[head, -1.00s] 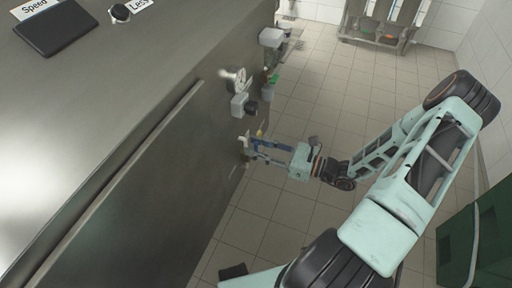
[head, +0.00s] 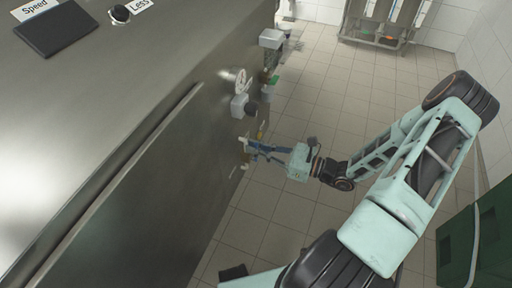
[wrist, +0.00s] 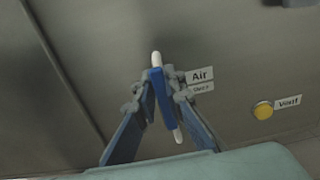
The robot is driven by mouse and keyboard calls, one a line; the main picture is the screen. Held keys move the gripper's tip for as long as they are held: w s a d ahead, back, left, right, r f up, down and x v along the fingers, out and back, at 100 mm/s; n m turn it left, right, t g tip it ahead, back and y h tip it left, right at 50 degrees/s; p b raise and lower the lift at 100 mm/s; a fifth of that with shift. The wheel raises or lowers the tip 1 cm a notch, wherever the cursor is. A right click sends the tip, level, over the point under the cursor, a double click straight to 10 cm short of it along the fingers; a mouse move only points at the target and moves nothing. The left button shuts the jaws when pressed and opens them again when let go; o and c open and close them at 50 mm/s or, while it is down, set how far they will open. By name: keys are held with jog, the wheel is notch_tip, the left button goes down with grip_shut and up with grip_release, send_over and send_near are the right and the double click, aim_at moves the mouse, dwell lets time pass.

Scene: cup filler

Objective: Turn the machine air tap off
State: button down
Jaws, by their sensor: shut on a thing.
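The air tap has a blue and white handle (wrist: 162,92) on the machine's steel side panel, left of the "Air" label (wrist: 200,75). In the wrist view the handle stands nearly upright, tilted with its top to the left. My gripper (wrist: 160,95) has its two fingers closed in on the handle, one on each side. In the head view my gripper (head: 254,147) reaches the panel from the right, and its fingers cover most of the tap.
The steel machine (head: 130,130) fills the left. A gauge (head: 236,76) and grey regulator (head: 241,104) sit above the tap. A yellow knob (wrist: 263,110) is right of the tap, by another label.

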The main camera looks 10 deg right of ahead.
jog(key=shift+s, duration=0.1)
jog(key=n, duration=0.1)
jog(key=s+n, duration=0.1)
jog(key=n, duration=0.1)
jog(key=a+n, duration=0.1)
jog(key=shift+s+a+f, duration=0.1)
jog(key=shift+s+f, duration=0.15)
jog(key=shift+s, duration=0.05)
jog(key=n, duration=0.2)
jog(key=s+a+f+n, duration=0.1)
jog(key=n, duration=0.1)
jog(key=n+b, duration=0.1)
jog(key=n, duration=0.1)
jog(key=shift+s+a+f, duration=0.15)
jog(key=shift+s+f, duration=0.15)
jog(key=shift+s, duration=0.05)
jog(key=n, duration=0.1)
jog(key=f+n, duration=0.1)
jog(key=n, duration=0.1)
jog(key=f+n+b, duration=0.1)
jog(key=shift+s+a, duration=0.25)
jog(key=shift+s, duration=0.15)
jog(key=shift+s+a+f+n+b, duration=0.1)
jog(key=shift+f+n+b, duration=0.25)
jog(key=shift+n, duration=0.65)
jog(key=shift+f+n+b, duration=0.15)
jog(key=shift+f+n, duration=0.25)
jog(key=shift+n, duration=0.6)
jog(key=c, duration=2)
grip_release()
